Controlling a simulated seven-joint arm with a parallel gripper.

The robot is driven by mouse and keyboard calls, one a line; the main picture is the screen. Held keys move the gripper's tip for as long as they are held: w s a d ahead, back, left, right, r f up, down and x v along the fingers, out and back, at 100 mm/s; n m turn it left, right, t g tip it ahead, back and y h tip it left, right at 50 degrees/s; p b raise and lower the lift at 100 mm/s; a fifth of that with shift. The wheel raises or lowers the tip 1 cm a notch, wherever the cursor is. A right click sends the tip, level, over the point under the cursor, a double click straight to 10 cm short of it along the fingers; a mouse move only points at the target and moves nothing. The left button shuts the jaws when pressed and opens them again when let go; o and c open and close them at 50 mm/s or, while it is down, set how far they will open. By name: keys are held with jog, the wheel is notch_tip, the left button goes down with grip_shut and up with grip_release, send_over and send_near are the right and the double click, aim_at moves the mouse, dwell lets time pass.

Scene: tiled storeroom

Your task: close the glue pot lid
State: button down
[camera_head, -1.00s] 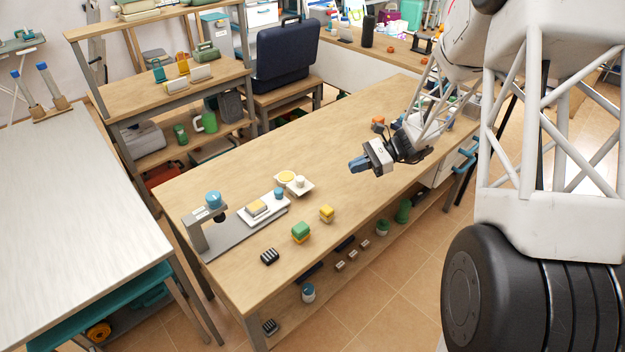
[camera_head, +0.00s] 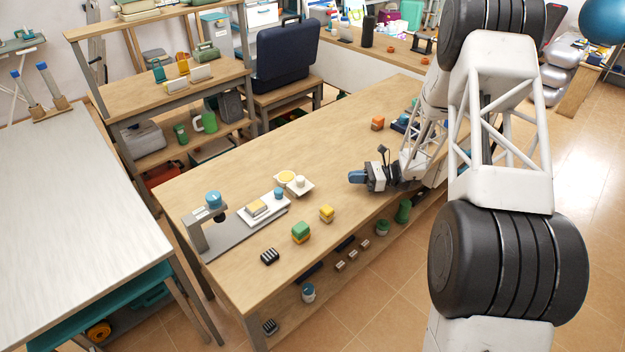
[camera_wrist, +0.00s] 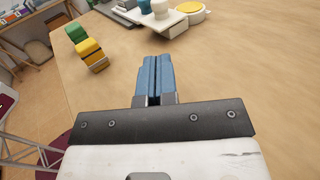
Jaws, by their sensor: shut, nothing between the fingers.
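A small white piece (camera_head: 305,190) on the long wooden table holds a round yellow part (camera_head: 287,177) and a short white cylinder (camera_head: 300,182). It looks like the glue pot, but I cannot tell which part is the lid or how it sits. In the wrist view the yellow round part (camera_wrist: 189,7) and white cylinder (camera_wrist: 160,9) show at the top edge. My gripper (camera_head: 357,177) is above the table, to the right of this piece and apart from it. Its blue fingers (camera_wrist: 154,75) are together with nothing between them.
A grey stand with a blue knob (camera_head: 213,199) and a white plate (camera_head: 245,215) stand left of the pot. A green block (camera_head: 300,230), a yellow block (camera_head: 326,213) and a black striped block (camera_head: 269,256) lie near the front edge. Bare tabletop separates my gripper from the pot.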

aim_at(312, 184)
jog(key=shift+a, duration=0.15)
jog(key=a, duration=0.4)
jog(key=s+a, duration=0.1)
jog(key=a, duration=0.8)
jog(key=shift+s+a, duration=0.35)
jog(key=w+a, duration=0.5)
jog(key=shift+w+a, duration=0.15)
jog(key=shift+w, duration=0.1)
dwell(0.4)
jog(key=d, duration=0.4)
jog(key=w+d, duration=0.1)
jog(key=d, duration=0.9)
jog(key=shift+w, duration=0.25)
jog(key=shift+r, duration=0.1)
